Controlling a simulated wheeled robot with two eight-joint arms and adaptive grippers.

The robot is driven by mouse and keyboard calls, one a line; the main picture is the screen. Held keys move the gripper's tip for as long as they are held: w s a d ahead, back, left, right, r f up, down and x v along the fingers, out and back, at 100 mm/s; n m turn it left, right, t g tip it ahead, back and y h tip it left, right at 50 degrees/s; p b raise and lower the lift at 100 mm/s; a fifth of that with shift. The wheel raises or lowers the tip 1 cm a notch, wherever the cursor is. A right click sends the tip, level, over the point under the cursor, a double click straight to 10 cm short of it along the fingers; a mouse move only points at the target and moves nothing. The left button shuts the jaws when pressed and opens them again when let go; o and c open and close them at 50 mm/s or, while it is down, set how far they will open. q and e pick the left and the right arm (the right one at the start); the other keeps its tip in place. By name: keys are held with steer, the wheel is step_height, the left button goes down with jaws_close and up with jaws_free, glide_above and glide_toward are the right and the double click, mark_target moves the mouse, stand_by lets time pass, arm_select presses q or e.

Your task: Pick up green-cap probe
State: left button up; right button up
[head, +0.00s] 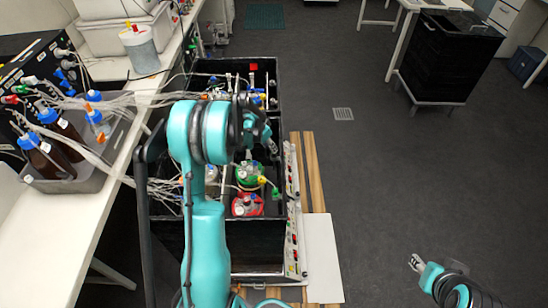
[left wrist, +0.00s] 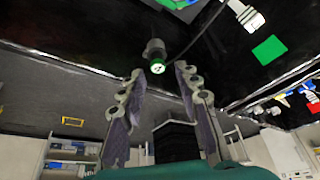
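In the head view my left gripper (head: 272,148) is over the black shaker box, and I cannot pick out the probe for certain there. My right gripper (head: 415,263) is at the lower right over bare floor, away from the box; its finger opening is too small to judge.
The black shaker box (head: 258,245) holds a green-topped vessel (head: 249,176) and a red-topped vessel (head: 247,205) with tubes and cables. A white bench (head: 40,225) with brown bottles (head: 45,155) and bundled tubing stands left.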

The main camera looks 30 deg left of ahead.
mark_target(272, 154)
arm_select(q)
steer(key=x, duration=0.2)
steer(key=b+x, duration=0.1)
steer(key=x, duration=0.1)
steer(key=b+x, duration=0.1)
steer(key=x, duration=0.1)
steer(key=shift+s+d+f, duration=0.15)
steer(key=shift+s+f, duration=0.05)
steer(key=shift+f, duration=0.3)
steer(key=shift+r, duration=0.1)
steer(key=c, duration=0.7)
